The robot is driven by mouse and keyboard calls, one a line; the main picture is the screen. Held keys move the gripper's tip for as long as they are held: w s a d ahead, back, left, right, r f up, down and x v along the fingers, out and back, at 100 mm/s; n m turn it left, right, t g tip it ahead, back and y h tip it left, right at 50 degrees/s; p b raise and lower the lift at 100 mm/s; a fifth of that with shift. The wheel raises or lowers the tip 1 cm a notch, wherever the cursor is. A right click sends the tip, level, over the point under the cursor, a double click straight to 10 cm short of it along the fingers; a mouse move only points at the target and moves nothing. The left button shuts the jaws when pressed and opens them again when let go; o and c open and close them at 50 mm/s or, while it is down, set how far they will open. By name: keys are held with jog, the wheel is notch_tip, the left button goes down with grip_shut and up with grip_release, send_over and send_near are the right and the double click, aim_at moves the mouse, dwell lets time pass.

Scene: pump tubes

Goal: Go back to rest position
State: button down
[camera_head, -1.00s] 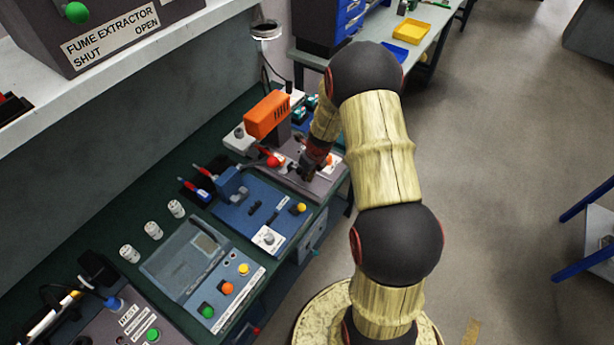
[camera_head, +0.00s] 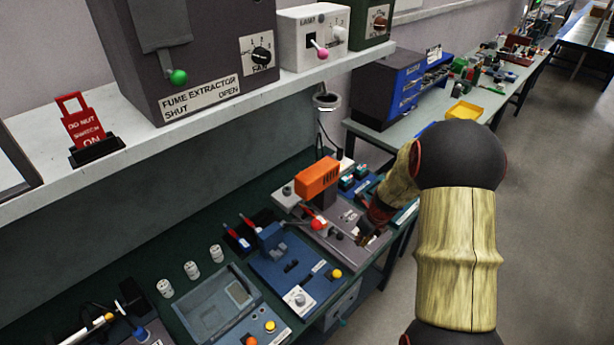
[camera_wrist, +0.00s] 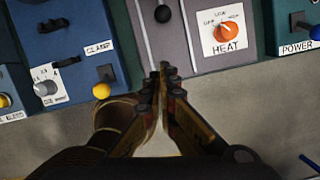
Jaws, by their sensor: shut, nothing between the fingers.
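My gripper (camera_wrist: 163,82) is shut and empty in the wrist view, its two fingers together. It points at the front of a grey panel with a slot and a black knob (camera_wrist: 162,14). In the head view my arm covers part of the bench's right side, and the gripper (camera_head: 368,236) is small and dark there, low over the grey panel of the orange-topped machine (camera_head: 317,178). I cannot tell from these views whether the fingertips touch the panel.
In the wrist view an orange HEAT dial (camera_wrist: 226,32) is right of the fingers, and a yellow CLAMP knob (camera_wrist: 101,91) is left. In the head view a blue fixture (camera_head: 285,268) stands left of my gripper. A shelf (camera_head: 140,140) overhangs the bench. Floor at right is clear.

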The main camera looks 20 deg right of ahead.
jog(key=s+a+n+g, duration=0.1)
jog(key=s+a+n, duration=0.2)
jog(key=s+n, duration=0.35)
jog(key=s+a+r+n+t+b, duration=0.1)
jog(key=s+a+r+n+b, duration=0.1)
jog(key=s+a+r+n, duration=0.3)
jog(key=s+a+r+n+t+b, duration=0.1)
jog(key=s+a+r+n+b, duration=0.1)
jog(key=s+a+r+n, duration=0.4)
jog(key=s+a+r+n+t+b, duration=0.1)
jog(key=s+a+r+n+b, duration=0.2)
jog(key=r+n, duration=1.1)
jog(key=s+a+n, duration=0.2)
jog(key=a, duration=0.3)
jog(key=shift+s+a+t+h, duration=0.15)
jog(key=shift+s+t+h, duration=0.15)
jog(key=shift+t, duration=0.1)
